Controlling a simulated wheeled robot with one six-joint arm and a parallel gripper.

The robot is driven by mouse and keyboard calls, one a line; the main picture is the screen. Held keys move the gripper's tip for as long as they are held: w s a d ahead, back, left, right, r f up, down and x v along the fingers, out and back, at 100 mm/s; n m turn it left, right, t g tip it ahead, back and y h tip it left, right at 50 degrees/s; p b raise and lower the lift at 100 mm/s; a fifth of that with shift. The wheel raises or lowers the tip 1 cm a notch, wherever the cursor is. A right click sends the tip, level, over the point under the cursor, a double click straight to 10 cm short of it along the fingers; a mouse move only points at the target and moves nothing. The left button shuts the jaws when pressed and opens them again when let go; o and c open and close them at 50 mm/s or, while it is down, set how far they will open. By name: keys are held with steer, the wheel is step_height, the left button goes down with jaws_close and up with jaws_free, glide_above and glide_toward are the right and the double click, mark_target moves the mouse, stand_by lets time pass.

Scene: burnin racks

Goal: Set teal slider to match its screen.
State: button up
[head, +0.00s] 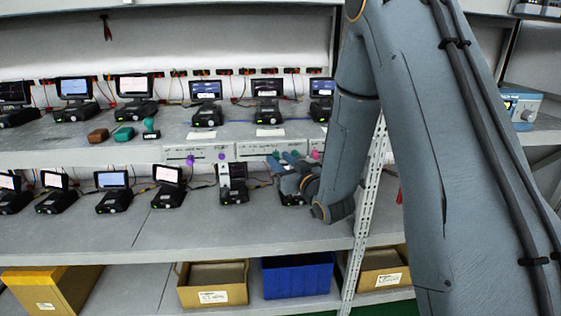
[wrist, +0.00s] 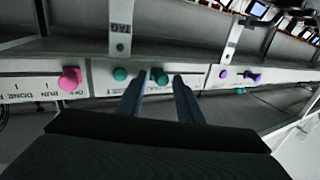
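A label strip (wrist: 95,92) along the shelf edge carries slider knobs. A teal knob (wrist: 161,77) shows between the two fingertips of my gripper (wrist: 160,79) in the wrist view. The fingers stand apart, and I cannot tell whether either touches the knob. A second teal knob (wrist: 120,74) sits just left of the fingers. In the head view, my gripper (head: 283,165) is at the middle shelf's front edge and partly covers the strip. The slider's screen cannot be singled out; several monitors stand above and below the strip.
A pink knob (wrist: 70,79) is further left in the wrist view. Purple knobs (wrist: 252,77) and a small green one (wrist: 240,91) are right. Black testers with screens (head: 234,183) stand on the lower shelf.

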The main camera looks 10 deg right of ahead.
steer(key=b+v, duration=0.2)
steer(key=v, duration=0.5)
steer(key=shift+s, duration=0.35)
steer(key=shift+d, duration=0.1)
steer(key=s+d+f+m+g+h, duration=0.2)
steer(key=s+d+f+g+h, duration=0.3)
steer(key=f+g, duration=0.35)
steer(key=s+a+f+m+g, duration=0.1)
steer(key=s+g, duration=0.7)
steer(key=s, duration=1.2)
steer(key=shift+a+f+m+h, duration=0.2)
steer(key=shift+a+m+h, duration=0.1)
steer(key=shift+a, duration=0.15)
steer(key=shift+d, duration=0.1)
